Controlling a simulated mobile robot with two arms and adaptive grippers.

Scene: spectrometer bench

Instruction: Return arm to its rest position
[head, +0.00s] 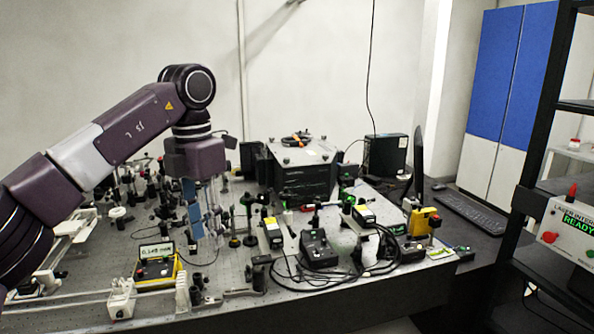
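My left arm (130,130) comes in from the left, rises to an elbow joint and bends down over the optical bench (345,300). My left gripper (203,222) hangs downward below the purple wrist, above the left-middle part of the bench among small optics. Its fingers are pale and thin against the clutter. A bluish piece shows at the fingers; I cannot tell whether it is held or stands behind. Whether the fingers are open or shut is not clear. My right gripper is not in view.
A meter (157,268) with a lit display sits left of front centre. Posts, cables and small black boxes (318,248) crowd the bench. A large black box (300,170) stands behind. A monitor (418,165), keyboard (472,212) and a "READY" panel (570,228) are at right.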

